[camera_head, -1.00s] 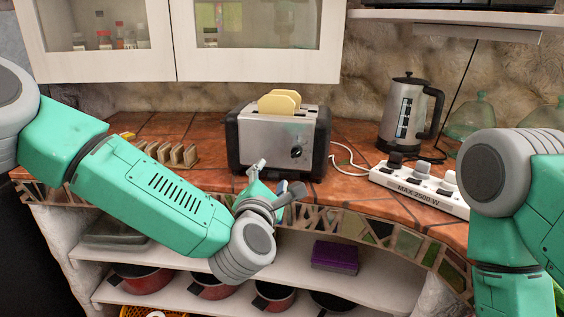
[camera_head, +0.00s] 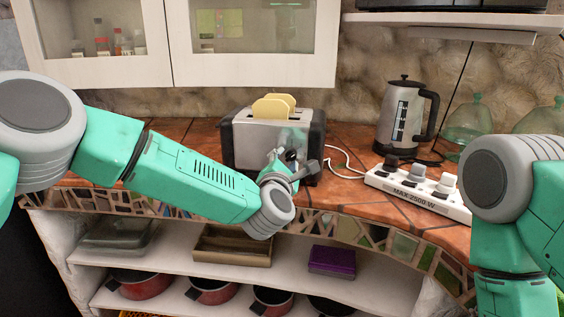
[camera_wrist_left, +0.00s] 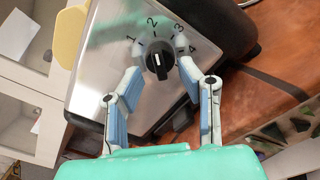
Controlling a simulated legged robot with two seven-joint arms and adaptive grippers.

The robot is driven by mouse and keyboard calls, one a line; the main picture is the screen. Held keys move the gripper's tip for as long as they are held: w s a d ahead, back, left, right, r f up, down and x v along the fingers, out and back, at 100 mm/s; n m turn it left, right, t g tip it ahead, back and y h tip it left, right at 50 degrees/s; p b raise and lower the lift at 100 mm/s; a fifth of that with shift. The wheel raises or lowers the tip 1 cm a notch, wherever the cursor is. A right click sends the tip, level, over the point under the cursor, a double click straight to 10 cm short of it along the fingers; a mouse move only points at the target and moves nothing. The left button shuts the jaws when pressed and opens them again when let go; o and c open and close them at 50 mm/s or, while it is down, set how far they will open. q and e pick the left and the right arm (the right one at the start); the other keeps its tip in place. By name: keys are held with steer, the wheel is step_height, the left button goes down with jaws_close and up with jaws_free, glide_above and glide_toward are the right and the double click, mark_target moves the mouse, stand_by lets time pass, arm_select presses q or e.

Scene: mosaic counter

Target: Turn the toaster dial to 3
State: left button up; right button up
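The silver and black toaster (camera_head: 262,135) stands on the tiled counter with two bread slices (camera_head: 272,107) in its top. Its black dial (camera_wrist_left: 158,62) shows in the left wrist view, with the numbers 1 to 4 around its upper side. The dial's pointer appears to face near 2, but its exact setting is hard to tell. My left gripper (camera_wrist_left: 161,46) is open, with one fingertip on each side of the dial; whether they touch it is unclear. In the head view, my left gripper (camera_head: 291,160) is at the toaster front and partly covers the dial. My right gripper is out of view.
A kettle (camera_head: 399,115) and a white power strip (camera_head: 418,189) stand to the right of the toaster. A white cord (camera_head: 346,165) lies between.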

arm_select(q)
steer(key=shift+d, duration=0.7)
jaws_close()
steer(key=shift+d, duration=0.35)
steer(key=shift+a+f, duration=0.15)
steer(key=shift+a, duration=1)
steer(key=shift+d, duration=0.1)
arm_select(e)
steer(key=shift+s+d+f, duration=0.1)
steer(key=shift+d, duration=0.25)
arm_select(q)
steer(key=shift+d, duration=0.1)
